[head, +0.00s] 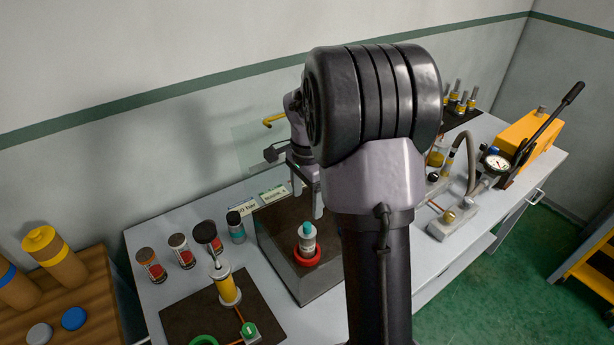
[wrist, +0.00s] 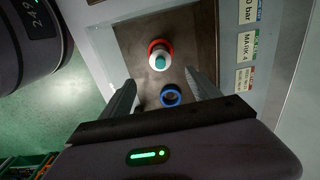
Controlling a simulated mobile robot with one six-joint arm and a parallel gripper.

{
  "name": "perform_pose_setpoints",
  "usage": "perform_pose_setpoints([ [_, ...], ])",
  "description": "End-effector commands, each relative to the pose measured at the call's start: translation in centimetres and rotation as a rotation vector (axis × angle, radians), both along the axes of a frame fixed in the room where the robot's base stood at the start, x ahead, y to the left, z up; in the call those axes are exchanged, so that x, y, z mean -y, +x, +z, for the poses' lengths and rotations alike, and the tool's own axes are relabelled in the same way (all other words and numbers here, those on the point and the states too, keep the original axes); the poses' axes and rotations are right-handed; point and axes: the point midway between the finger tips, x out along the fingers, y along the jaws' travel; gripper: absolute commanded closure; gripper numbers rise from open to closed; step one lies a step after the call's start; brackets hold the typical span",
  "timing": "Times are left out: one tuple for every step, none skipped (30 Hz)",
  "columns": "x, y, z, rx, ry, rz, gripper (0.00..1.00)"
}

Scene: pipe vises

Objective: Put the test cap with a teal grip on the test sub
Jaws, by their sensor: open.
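The test cap with a teal grip (head: 307,238) stands upright in a red ring on the dark top of a raised grey block. Its teal top (wrist: 159,62) also shows in the wrist view, inside the red ring. My gripper (head: 308,198) is open and empty above the block, apart from the cap. In the wrist view, its two fingers (wrist: 163,82) are spread, with the cap beyond the tips. I cannot tell for sure which fitting is the test sub; part of the bench is hidden behind my arm.
A blue ring (wrist: 170,96) lies near the cap. Several jars (head: 178,250) and a yellow cylinder (head: 229,289) stand to the left. A pressure gauge (head: 497,163), hose and yellow pump (head: 532,135) are at the right. Label cards (head: 273,194) stand behind the block.

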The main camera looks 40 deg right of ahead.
Motion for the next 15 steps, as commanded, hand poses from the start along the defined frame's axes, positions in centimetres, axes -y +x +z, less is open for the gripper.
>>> perform_pose_setpoints([
  [0.0,0.0,1.9,0.003,-0.002,0.001,0.29],
  [0.0,0.0,2.7,0.002,-0.002,0.001,0.29],
  [0.0,0.1,3.6,0.003,-0.002,0.0,0.29],
  [0.0,0.0,4.2,0.002,-0.001,0.0,0.29],
  [0.0,0.0,4.7,0.002,-0.001,0.001,0.29],
  [0.0,0.0,5.3,0.0,-0.001,0.001,0.29],
  [0.0,0.0,5.7,0.001,-0.001,0.001,0.29],
  [0.0,0.0,5.9,0.001,-0.001,0.001,0.29],
  [0.0,0.0,6.2,0.0,-0.001,0.001,0.29],
  [0.0,0.0,6.3,0.0,0.0,0.0,0.29],
  [0.0,0.0,6.4,0.0,0.0,0.0,0.29],
  [0.0,0.0,6.4,0.0,0.0,0.0,0.29],
  [0.0,0.0,6.4,0.0,0.0,0.0,0.29],
  [0.0,0.0,6.4,0.0,0.0,0.0,0.29],
  [0.0,0.0,6.4,0.0,0.0,0.0,0.29],
])
